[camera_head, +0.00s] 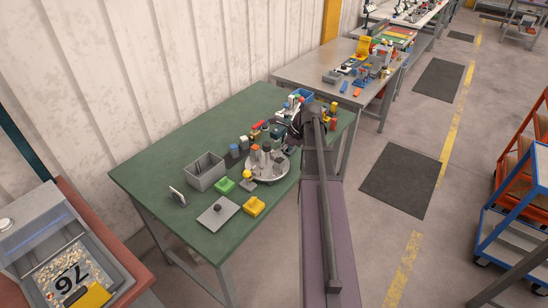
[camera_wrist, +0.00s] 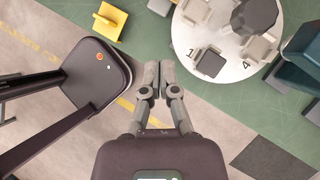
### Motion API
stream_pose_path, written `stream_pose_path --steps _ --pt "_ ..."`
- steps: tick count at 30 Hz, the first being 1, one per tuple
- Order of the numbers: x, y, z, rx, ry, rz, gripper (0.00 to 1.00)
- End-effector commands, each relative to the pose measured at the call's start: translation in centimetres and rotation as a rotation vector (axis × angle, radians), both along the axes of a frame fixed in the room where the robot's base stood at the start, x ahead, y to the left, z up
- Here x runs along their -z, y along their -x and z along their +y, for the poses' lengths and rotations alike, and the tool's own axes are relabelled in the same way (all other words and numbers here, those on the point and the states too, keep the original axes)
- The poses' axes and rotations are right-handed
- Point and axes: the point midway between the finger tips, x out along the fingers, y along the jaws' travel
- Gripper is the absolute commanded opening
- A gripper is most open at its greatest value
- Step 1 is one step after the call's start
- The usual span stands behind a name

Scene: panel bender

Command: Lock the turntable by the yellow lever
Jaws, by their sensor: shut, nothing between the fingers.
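The turntable is a pale round disc (camera_head: 267,168) on the green table, carrying several grey fixtures.
A yellow block (camera_head: 253,206), also in the wrist view (camera_wrist: 109,22), sits near the table's front edge. The green table's (camera_head: 150,172) back left is clear.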

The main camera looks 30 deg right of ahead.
Motion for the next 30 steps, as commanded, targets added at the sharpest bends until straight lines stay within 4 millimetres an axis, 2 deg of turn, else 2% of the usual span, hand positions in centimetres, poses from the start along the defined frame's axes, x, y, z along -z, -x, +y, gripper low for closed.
stream_pose_path --steps 30 --pt "7.7 -2.0 4.3 0.001 0.0 0.0 0.0"
